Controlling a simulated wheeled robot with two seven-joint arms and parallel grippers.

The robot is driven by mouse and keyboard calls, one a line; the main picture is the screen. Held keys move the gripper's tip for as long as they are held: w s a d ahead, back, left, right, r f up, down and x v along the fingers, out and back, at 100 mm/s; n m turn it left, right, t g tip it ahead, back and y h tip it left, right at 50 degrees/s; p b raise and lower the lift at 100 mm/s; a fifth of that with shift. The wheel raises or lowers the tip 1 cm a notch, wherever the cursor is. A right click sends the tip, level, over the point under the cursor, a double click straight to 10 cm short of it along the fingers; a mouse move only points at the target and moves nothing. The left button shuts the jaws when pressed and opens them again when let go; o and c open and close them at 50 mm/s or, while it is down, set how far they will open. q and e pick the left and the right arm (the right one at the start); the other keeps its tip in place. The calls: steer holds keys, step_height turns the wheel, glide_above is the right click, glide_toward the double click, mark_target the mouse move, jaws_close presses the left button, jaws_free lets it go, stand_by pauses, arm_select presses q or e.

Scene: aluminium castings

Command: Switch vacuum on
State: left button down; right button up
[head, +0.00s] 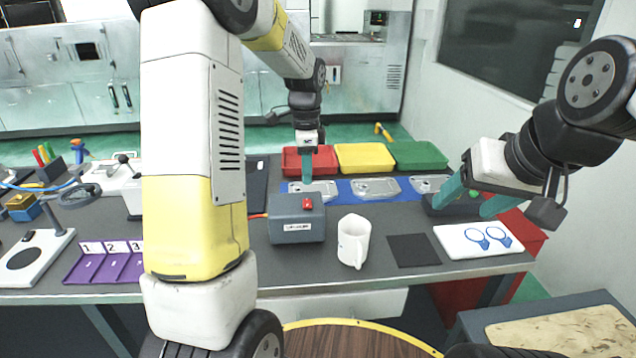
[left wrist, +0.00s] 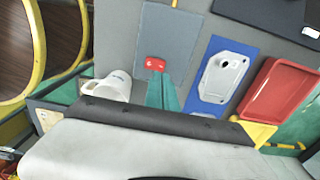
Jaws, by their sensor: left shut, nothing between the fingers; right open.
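The vacuum unit looks to be the grey box (head: 290,222) on the table, with a white label too small to read. A red switch (head: 307,204) sits on its top; the switch also shows in the left wrist view (left wrist: 155,64). I cannot tell whether it is on or off. My left gripper (head: 307,180) is shut and empty, its teal fingers pointing down just behind and above the switch. In the left wrist view its fingertips (left wrist: 158,78) are close to the switch; contact cannot be told. My right gripper (head: 478,204) is open at the table's right side.
A white mug (head: 354,240) stands right of the box, beside a dark square pad (head: 413,250). Behind lie metal castings (head: 376,188) on a blue mat, with red (head: 324,160), yellow (head: 364,157) and green (head: 418,155) trays. A white board (head: 462,246) holds two blue rings.

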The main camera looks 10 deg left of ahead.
mark_target(308, 204)
arm_select(q)
steer(key=shift+f, duration=2.75)
steer(key=shift+w+a+f+g, duration=0.1)
steer(key=shift+w+f+g, duration=0.1)
steer(key=shift+f+g, duration=0.5)
steer(key=shift+s, duration=0.15)
steer(key=shift+s+d+r, duration=0.2)
steer(key=shift+s+d, duration=0.1)
steer(key=shift+s, duration=0.45)
step_height(308, 204, up, 15)
steer(key=w, duration=0.2)
steer(key=shift+w+a, duration=0.2)
steer(key=shift+a, duration=0.15)
